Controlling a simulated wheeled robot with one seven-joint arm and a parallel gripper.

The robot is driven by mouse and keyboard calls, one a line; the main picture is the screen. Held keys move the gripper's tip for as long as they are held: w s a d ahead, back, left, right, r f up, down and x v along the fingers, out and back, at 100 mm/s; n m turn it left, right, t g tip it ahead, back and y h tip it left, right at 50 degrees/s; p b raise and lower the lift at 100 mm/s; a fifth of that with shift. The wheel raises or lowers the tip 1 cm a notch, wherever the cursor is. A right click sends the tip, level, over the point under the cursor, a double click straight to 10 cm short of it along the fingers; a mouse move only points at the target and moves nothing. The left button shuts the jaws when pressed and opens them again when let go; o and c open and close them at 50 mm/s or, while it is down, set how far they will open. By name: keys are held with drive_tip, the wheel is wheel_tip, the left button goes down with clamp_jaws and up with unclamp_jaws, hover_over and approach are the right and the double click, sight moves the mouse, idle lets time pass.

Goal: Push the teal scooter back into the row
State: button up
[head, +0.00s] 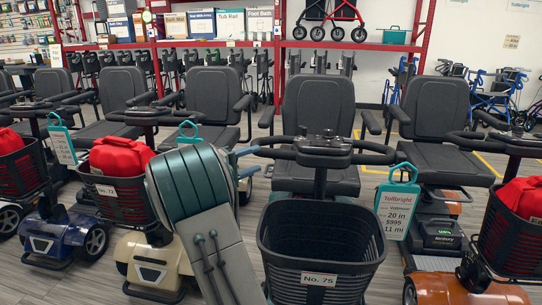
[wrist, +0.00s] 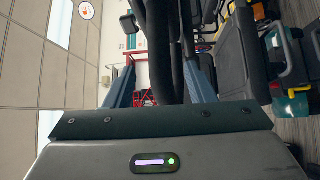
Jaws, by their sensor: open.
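A scooter with an empty black basket marked No. 75 (head: 318,250) stands front and centre in the head view, its black seat (head: 318,115) behind the handlebar (head: 330,150). Its lower body is hidden by the basket, so its colour is hard to tell there. A teal body part (wrist: 292,106) shows at the right of the wrist view. My gripper (head: 247,163) is by the left end of the handlebar, partly hidden by my arm. In the wrist view its blue fingers (wrist: 163,75) are apart, with dark bars between or beyond them; contact cannot be told.
An orange scooter (head: 470,285) stands close on the right, and a cream one (head: 155,265) and a blue one (head: 62,235) on the left, with red bags in their baskets. Red shelving (head: 360,46) and folded walkers are behind. Little floor shows between scooters.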

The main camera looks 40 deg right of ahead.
sight(266, 155)
drive_tip(key=d, duration=0.7)
drive_tip(key=shift+s+d+r+b, duration=0.2)
drive_tip(key=shift+s+b, duration=0.1)
drive_tip(key=shift+b, duration=0.1)
clamp_jaws()
drive_tip(key=shift+w, duration=0.1)
